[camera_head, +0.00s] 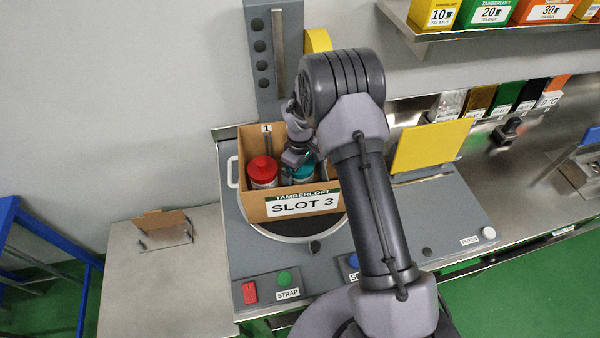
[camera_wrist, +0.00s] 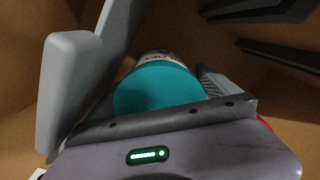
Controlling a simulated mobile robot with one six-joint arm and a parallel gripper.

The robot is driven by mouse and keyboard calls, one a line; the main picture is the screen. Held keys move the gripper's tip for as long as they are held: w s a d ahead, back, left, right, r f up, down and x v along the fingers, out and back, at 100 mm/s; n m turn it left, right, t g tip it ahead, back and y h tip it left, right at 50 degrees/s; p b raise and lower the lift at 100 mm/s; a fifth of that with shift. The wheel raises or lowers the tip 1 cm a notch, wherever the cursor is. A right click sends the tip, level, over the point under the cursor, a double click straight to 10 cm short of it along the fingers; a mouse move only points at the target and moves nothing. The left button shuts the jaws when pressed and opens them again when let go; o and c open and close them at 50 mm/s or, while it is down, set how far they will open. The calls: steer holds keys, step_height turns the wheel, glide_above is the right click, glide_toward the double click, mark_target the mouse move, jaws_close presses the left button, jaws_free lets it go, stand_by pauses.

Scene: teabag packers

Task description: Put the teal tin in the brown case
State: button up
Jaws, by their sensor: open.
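The brown cardboard case (camera_head: 252,207), labelled SLOT 3, stands open on a round plate. The teal tin (camera_head: 304,174) is inside the case, in its right part, partly hidden by my gripper and the front wall. In the wrist view its teal lid (camera_wrist: 160,90) and part of a white label show close to my gripper. My gripper (camera_head: 296,157) reaches down into the case with its fingers apart beside the tin. I cannot tell whether a finger touches it.
A red-lidded tin (camera_head: 263,172) stands in the left part of the case; dark dividers show inside. A yellow panel (camera_head: 432,146) stands to the right. A strap station with a green button (camera_head: 284,278) is in front.

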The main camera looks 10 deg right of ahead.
steer(key=shift+m+t, duration=0.3)
steer(key=shift+m, duration=0.3)
steer(key=r, duration=0.6)
steer(key=r+p, duration=0.1)
steer(key=r, duration=0.4)
steer(key=s+r, duration=0.1)
steer(key=r, duration=0.5)
steer(key=shift+a+r+p, duration=0.2)
steer(key=shift+r+p, duration=0.1)
steer(key=s+r+m+t, duration=0.25)
steer(key=s+r, duration=0.45)
steer(key=r, duration=0.5)
steer(key=s+a+r+m+t+y, duration=0.1)
steer(key=s+r+m, duration=0.2)
steer(key=s, duration=0.7)
steer(key=s+a+r+m+t+y, duration=0.1)
steer(key=s+m, duration=0.4)
steer(key=s, duration=0.6)
step_height(320, 180, up, 3)
steer(key=shift+s+a+f+m+t, duration=0.1)
steer(key=shift+s+a+m+t, duration=0.2)
steer(key=shift+a, duration=0.4)
steer(key=shift+w, duration=0.1)
step_height(320, 180, down, 20)
steer(key=b, duration=2)
